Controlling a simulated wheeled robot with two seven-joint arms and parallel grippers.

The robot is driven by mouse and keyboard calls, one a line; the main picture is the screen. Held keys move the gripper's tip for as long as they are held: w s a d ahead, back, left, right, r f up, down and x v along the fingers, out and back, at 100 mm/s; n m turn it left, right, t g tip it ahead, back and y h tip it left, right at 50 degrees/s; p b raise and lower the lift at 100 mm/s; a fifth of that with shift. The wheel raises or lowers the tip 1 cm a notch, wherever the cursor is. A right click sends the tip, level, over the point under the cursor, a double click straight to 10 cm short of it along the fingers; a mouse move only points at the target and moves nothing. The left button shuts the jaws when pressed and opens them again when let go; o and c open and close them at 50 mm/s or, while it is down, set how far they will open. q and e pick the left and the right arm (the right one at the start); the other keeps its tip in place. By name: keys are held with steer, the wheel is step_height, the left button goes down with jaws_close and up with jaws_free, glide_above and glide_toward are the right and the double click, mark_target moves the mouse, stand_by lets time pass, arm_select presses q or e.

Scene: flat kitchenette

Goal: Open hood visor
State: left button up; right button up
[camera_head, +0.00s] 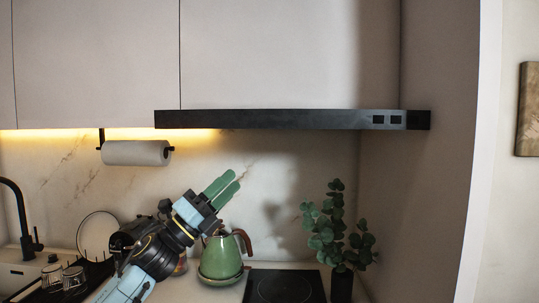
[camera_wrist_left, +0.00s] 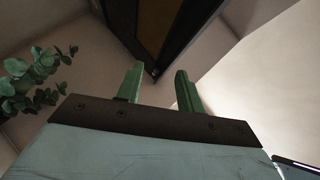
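The hood visor (camera_head: 270,119) is a long black bar under the pale upper cabinets, with small dark controls at its right end. It looks flush with the cabinet fronts; whether it is pulled out at all I cannot tell. My left gripper (camera_head: 235,177) is below the visor, left of its middle, with green fingers pointing up and right. In the left wrist view the fingers (camera_wrist_left: 160,70) are apart with nothing between them. The dark underside of the hood (camera_wrist_left: 155,35) shows beyond the fingertips, not touching them. My right gripper is in neither view.
A paper towel roll (camera_head: 136,153) hangs under the cabinets at left. A green kettle (camera_head: 221,259) stands on the counter behind my left arm. A black cooktop (camera_head: 283,287) and a leafy plant (camera_head: 335,232) are to the right. A side wall (camera_head: 425,190) bounds the right.

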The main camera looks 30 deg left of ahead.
mark_target(273, 124)
arm_select(q)
steer(key=w+d+r+m+h+p, duration=0.1)
steer(key=w+d+r+m+p, duration=0.1)
steer(key=r, duration=0.2)
steer(key=w+d+r+m+g+h+p, duration=0.1)
steer(key=w+d+r+m+h+p, duration=0.1)
steer(key=r, duration=0.2)
steer(key=w+d+r+m+g+h+p, duration=0.1)
steer(key=w+d+r+m+p, duration=0.1)
steer(key=r, duration=0.2)
steer(key=shift+w+r+h, duration=0.1)
steer(key=shift+h, duration=0.3)
steer(key=shift+w+d+r, duration=0.15)
steer(key=shift+w+d, duration=0.05)
steer(key=shift+w, duration=0.1)
jaws_close()
